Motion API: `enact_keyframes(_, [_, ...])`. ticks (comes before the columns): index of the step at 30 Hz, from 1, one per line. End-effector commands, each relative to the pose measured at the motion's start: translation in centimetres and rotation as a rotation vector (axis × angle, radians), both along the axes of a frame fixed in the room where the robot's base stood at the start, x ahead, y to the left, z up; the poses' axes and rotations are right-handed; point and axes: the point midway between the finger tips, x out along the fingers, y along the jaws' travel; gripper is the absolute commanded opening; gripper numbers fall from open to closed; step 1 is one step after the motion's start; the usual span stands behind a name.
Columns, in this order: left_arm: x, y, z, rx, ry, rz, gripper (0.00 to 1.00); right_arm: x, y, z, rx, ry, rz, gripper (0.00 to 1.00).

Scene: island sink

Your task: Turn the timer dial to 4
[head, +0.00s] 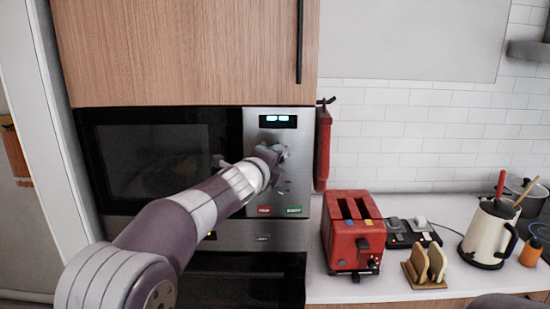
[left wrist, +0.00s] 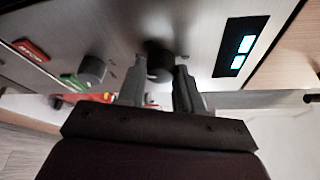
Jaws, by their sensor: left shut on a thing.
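The microwave's steel control panel (head: 292,199) has a lit display (head: 278,121) at its top, also seen in the left wrist view (left wrist: 240,47). My left gripper (head: 279,160) is at this panel, below the display. In the left wrist view its fingers (left wrist: 159,78) are shut on the dark round dial nearer the display (left wrist: 160,58). A second dial (left wrist: 92,69) stands free nearer the red and green buttons. The gripper hides most of the held dial in the head view. No dial markings or pointer are readable. My right gripper is not in view.
A red button (head: 264,210) and a green button (head: 294,210) sit low on the panel. A red cloth (head: 323,147) hangs just right of it. A red toaster (head: 352,235), toast rack (head: 425,266) and cream kettle (head: 488,235) stand on the counter.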

Motion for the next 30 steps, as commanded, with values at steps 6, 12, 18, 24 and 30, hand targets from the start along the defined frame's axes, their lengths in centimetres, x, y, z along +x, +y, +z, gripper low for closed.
enact_keyframes(6, [0.0, -0.1, -0.3, 0.002, 0.004, -0.001, 0.04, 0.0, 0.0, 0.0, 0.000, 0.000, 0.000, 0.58])
enact_keyframes(12, [0.0, -0.1, -0.2, 0.002, 0.004, -0.001, 0.60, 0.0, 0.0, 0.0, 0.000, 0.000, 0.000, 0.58])
enact_keyframes(18, [0.0, 0.0, -0.1, 0.001, 0.002, 0.000, 0.60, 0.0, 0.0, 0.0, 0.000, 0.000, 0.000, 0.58])
enact_keyframes(24, [-0.9, 0.3, -0.1, 0.000, 0.000, 0.000, 0.60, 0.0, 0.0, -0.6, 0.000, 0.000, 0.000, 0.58])
enact_keyframes(30, [-5.3, 2.0, 0.3, 0.000, -0.001, 0.000, 0.60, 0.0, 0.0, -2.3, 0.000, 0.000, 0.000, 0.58])
